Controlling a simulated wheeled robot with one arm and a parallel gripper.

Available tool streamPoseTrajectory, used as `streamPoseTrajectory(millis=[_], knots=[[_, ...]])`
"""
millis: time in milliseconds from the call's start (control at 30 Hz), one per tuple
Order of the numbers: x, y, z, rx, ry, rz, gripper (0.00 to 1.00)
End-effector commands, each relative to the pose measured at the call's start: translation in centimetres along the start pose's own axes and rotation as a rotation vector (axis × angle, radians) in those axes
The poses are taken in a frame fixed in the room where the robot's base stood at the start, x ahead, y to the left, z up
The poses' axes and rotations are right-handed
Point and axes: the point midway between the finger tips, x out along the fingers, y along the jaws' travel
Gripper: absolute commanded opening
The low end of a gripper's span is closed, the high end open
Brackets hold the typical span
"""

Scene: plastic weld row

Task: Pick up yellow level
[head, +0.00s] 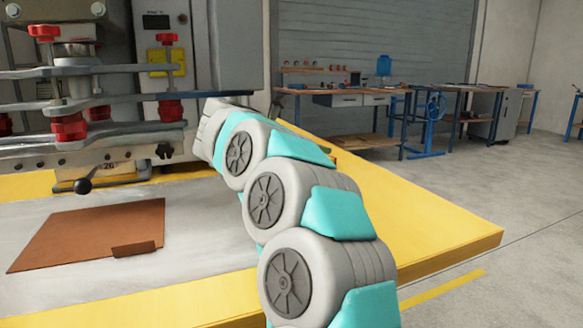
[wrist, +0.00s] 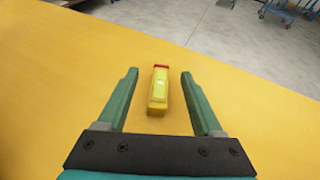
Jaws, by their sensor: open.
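The yellow level (wrist: 158,92) lies on the yellow table top in the wrist view. It is a small yellow block with a red far end and a paler patch on its upper face. My gripper (wrist: 160,78) is open, with one green finger on each side of the level and a gap to both. I cannot tell how high the fingers are above the table. In the head view my arm hides the level and the gripper.
The yellow table (head: 430,215) has free room around the level, and its edge drops to a grey floor beyond. A brown sheet (head: 95,233) lies on the grey plate at left. A machine with red knobs (head: 68,128) stands behind it. Workbenches (head: 345,98) stand far back.

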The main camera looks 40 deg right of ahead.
Motion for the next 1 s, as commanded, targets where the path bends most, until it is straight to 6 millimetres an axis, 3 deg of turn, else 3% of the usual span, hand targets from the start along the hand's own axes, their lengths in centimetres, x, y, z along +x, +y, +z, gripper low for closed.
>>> streamPoseTrajectory(millis=[200,800,1000], knots=[[1.3,-1.1,-1.5,0.050,0.043,-0.044,0.68],[7.5,-2.1,-1.9,0.050,0.042,-0.042,0.68],[8.1,-2.1,-1.9,0.050,0.042,-0.039,0.68]])
